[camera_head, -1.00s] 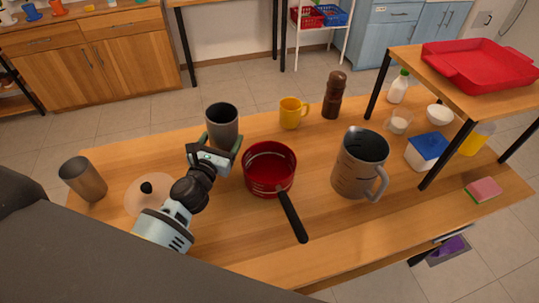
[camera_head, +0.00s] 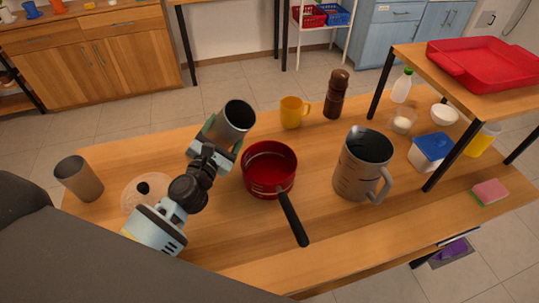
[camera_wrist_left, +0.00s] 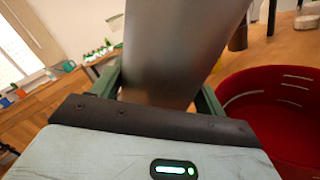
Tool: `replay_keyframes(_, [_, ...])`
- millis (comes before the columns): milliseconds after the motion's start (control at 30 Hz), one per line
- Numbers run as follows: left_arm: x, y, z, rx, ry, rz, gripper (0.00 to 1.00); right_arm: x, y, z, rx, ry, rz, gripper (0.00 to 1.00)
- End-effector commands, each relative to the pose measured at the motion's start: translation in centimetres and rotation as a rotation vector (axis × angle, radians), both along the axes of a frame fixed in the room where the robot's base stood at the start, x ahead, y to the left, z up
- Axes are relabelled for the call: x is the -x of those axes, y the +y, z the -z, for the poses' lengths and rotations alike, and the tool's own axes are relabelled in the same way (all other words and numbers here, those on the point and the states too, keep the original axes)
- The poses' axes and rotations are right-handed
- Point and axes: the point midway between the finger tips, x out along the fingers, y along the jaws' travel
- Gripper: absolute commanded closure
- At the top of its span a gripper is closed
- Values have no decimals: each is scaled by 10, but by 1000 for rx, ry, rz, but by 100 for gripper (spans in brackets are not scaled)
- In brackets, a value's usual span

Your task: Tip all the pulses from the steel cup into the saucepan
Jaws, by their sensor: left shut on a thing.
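The steel cup (camera_head: 231,126) is held in my left gripper (camera_head: 213,140), which is shut on it. The cup is above the table and tilted to the right, its mouth turned toward the saucepan. The red saucepan (camera_head: 269,164) stands on the table just right of and below the cup, with its black handle pointing to the front. In the left wrist view the cup (camera_wrist_left: 178,45) fills the middle between the fingers, and the saucepan (camera_wrist_left: 270,110) is at the right. I cannot make out any pulses in the cup or the saucepan. My right gripper is not in view.
A second metal cup (camera_head: 79,179) and a lid with a black knob (camera_head: 143,188) are at the left. A large steel jug (camera_head: 358,165) stands right of the saucepan. A yellow mug (camera_head: 291,112) and a brown pepper mill (camera_head: 336,94) stand behind. The front middle of the table is clear.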

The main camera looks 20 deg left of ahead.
Motion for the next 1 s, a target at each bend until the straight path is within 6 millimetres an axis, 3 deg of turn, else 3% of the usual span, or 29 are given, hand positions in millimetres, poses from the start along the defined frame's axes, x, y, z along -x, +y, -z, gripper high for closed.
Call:
replay_keyframes(100, [0, -2, -5, -59, -13, 0, 57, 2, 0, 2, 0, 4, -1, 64])
replay_keyframes(233, [1, -1, 5, -124, -9, 1, 57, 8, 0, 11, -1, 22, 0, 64])
replay_keyframes(367, [0, 0, -4, -188, -31, 1, 57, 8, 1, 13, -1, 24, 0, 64])
replay_keyframes(533, [1, 2, 18, -273, -24, 2, 57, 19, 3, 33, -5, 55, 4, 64])
replay_keyframes(1000, [-1, 5, 12, -451, -63, 0, 57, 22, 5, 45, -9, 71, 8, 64])
